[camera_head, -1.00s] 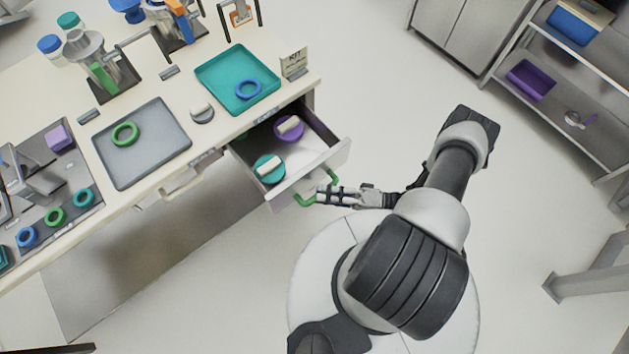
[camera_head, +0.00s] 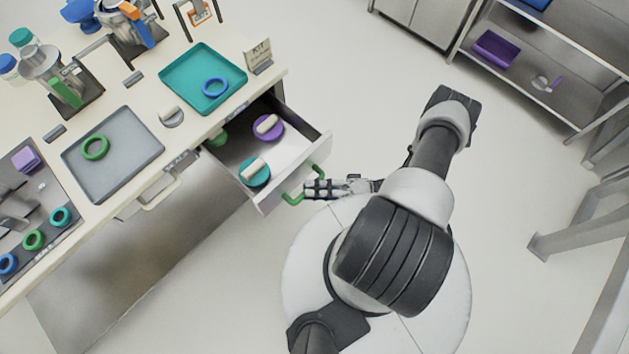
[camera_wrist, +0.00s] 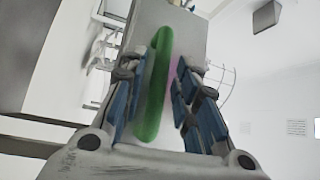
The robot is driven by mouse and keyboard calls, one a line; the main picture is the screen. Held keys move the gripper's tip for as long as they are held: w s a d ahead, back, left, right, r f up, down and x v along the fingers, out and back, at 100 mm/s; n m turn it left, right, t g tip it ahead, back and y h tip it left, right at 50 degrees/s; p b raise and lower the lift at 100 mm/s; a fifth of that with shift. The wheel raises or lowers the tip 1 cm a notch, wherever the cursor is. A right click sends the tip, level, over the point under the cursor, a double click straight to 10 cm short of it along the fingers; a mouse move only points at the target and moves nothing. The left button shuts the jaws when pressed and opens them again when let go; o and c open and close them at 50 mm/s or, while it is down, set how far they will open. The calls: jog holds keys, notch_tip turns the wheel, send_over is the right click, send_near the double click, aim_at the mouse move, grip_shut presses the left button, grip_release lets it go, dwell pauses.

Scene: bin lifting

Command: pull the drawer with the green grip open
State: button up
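The drawer (camera_head: 290,190) stands well out from the bench. Its green grip (camera_head: 292,198) is on the front face, and it fills the middle of the wrist view (camera_wrist: 157,90). My gripper (camera_head: 312,188) is at the grip, with its blue-padded fingers on either side of the green bar in the wrist view (camera_wrist: 166,75). It appears shut on the grip, though a narrow gap shows on the right side there. Inside the drawer lie a purple round piece (camera_head: 268,132) and a teal one (camera_head: 250,176), each with a pale bar, and a green piece (camera_head: 219,138) near the back.
The bench top holds a teal tray (camera_head: 172,78) with a blue ring and a grey tray (camera_head: 130,165) with a green ring. Another drawer handle (camera_head: 160,192) is to the left. A shelf (camera_head: 560,110) stands at upper right. The floor around my base is mostly clear.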

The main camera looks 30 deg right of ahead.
jog(key=shift+o, duration=0.4)
jog(key=v, duration=1.2)
jog(key=shift+s, duration=0.1)
